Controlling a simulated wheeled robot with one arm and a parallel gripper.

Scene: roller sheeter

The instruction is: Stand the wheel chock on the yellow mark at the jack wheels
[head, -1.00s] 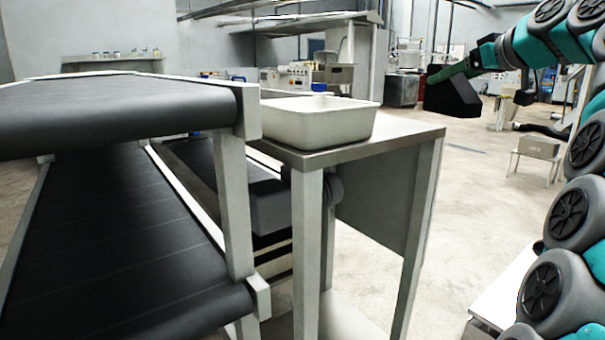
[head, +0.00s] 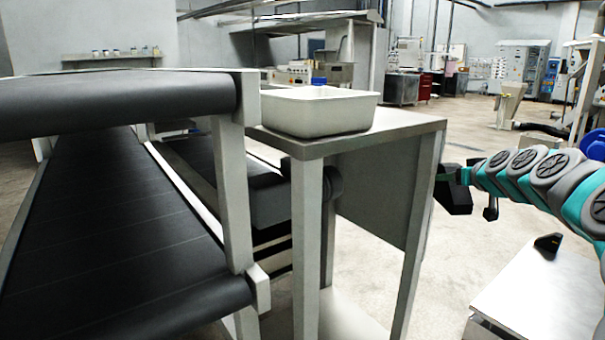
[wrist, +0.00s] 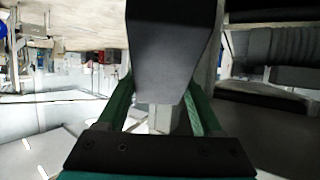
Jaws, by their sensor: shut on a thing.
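My gripper (head: 464,176) is at the right of the head view, beside the right legs of the steel table. It is shut on a dark block, which I take to be the wheel chock (head: 453,196). In the wrist view the green fingers of my gripper (wrist: 158,92) stand on both sides of the chock (wrist: 172,45), which hides much of the view beyond. The chock is held in the air, clear of the floor as far as I can tell. I cannot make out the yellow mark or the jack wheels in either view.
A steel table (head: 405,124) carries a pale tray (head: 318,112). Black conveyor belts (head: 110,230) fill the left. A pale flat surface (head: 540,295) at lower right bears a small black wedge-like object (head: 547,243). Open floor (head: 480,130) lies behind my arm.

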